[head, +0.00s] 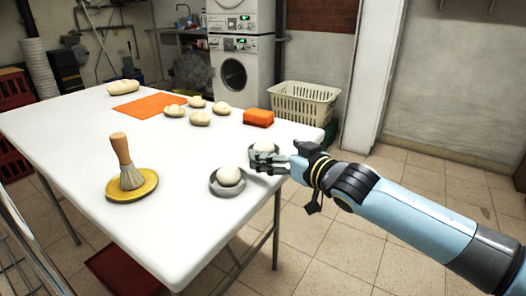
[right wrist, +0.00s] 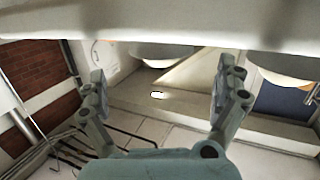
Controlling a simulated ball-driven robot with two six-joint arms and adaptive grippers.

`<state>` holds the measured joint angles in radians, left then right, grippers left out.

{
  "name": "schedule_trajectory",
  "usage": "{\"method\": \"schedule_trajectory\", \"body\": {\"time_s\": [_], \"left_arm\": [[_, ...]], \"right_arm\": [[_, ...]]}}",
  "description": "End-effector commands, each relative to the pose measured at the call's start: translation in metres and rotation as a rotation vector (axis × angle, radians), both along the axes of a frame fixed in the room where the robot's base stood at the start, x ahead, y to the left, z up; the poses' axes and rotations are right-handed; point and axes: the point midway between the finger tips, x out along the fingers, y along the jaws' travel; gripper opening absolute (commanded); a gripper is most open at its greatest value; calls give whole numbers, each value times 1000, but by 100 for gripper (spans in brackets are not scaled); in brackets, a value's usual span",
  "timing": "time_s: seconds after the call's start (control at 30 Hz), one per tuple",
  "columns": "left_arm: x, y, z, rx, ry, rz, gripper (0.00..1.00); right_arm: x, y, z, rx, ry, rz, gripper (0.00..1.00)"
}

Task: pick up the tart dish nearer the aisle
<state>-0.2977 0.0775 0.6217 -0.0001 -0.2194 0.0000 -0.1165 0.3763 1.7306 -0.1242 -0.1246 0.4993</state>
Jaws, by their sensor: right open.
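Two small grey tart dishes stand near the right edge of the white table, each holding a white round ball. The nearer tart dish (head: 228,189) is in full view in the head view. The farther tart dish (head: 253,162) is partly hidden behind my right gripper, and its ball (head: 264,146) shows above the fingers. My right gripper (head: 268,161) is open, with its fingers at the near side of the farther dish; I cannot tell whether they touch it. In the right wrist view the two fingers (right wrist: 160,85) stand wide apart with nothing gripped between them. My left gripper is out of view.
The white table (head: 90,150) holds a brush (head: 127,165) on a yellow plate (head: 146,186), several dough pieces (head: 200,118), an orange cloth (head: 140,107) and an orange block (head: 258,117). A cream basket (head: 303,98) stands beyond the table. The table's front middle is clear.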

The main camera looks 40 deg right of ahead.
Motion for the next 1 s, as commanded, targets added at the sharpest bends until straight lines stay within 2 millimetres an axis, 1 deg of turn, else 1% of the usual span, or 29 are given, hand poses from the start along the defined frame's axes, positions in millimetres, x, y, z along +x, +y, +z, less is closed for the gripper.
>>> {"method": "schedule_trajectory", "body": {"time_s": [0.17, 0.27, 0.33, 0.43, 0.53, 0.63, 0.73, 0.77, 1.0], "left_arm": [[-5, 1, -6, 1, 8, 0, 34], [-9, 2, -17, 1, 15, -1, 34], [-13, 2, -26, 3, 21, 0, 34], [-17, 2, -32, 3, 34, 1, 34], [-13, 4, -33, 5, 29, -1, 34], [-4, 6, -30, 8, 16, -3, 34], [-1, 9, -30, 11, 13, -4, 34], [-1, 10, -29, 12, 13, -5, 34], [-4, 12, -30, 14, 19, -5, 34]], "right_arm": [[9, 0, -2, 0, -1, 0, 100], [21, 1, -4, 3, -1, 1, 100], [34, 2, -5, 3, -2, 1, 100], [47, 2, -7, 2, 1, 0, 100], [54, 2, -6, 1, 1, 0, 100], [55, 2, -4, 0, 1, 1, 100], [55, 2, -4, 0, 0, 1, 100], [55, 2, -3, 0, 0, 1, 99], [55, 2, -4, 0, 0, 1, 67]]}}
